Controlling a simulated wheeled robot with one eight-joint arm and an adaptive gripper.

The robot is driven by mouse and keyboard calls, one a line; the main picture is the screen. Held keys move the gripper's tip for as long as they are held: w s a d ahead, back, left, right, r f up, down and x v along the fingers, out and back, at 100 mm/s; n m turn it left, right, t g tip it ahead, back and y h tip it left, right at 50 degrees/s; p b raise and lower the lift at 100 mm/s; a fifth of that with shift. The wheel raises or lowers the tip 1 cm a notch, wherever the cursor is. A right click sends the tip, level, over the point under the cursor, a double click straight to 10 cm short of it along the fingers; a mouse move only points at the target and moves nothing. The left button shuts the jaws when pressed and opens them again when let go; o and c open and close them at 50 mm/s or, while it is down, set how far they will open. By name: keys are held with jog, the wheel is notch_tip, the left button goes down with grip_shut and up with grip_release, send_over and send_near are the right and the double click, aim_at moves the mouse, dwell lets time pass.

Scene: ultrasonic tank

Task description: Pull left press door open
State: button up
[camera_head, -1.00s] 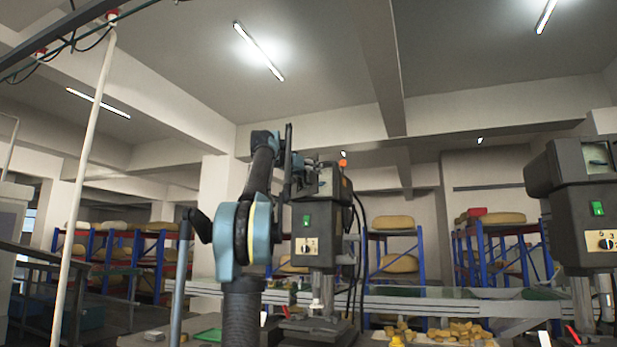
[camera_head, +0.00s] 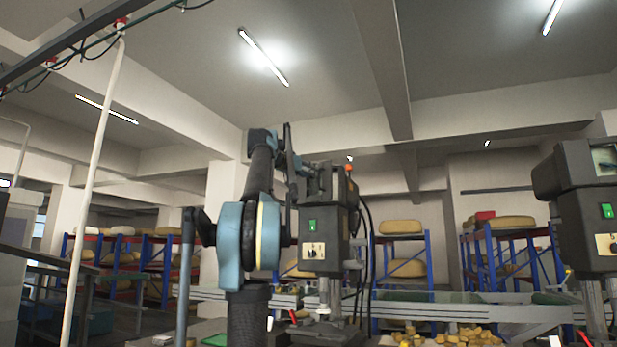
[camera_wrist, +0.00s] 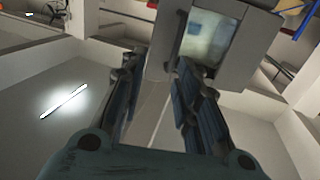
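The left press (camera_head: 322,222) is a dark machine head with a green switch and a pale dial plate, standing right of my arm in the head view. Its upper front, where the door sits, is partly hidden by my gripper (camera_head: 296,166). In the wrist view the door (camera_wrist: 196,36) seems to be the grey-framed panel with a pale window at the top. My gripper (camera_wrist: 158,88) has its two dark fingers apart, with a gap between them. The right finger overlaps the lower edge of the frame; I cannot tell whether it touches. Nothing shows held.
A second, similar press (camera_head: 587,215) stands at the right edge. Yellow pieces (camera_head: 455,336) lie on the bench between the presses. A white pole (camera_head: 92,190) stands at the left. Blue and red racks (camera_head: 405,265) stand behind.

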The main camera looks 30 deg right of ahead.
jog(key=shift+v, duration=1.75)
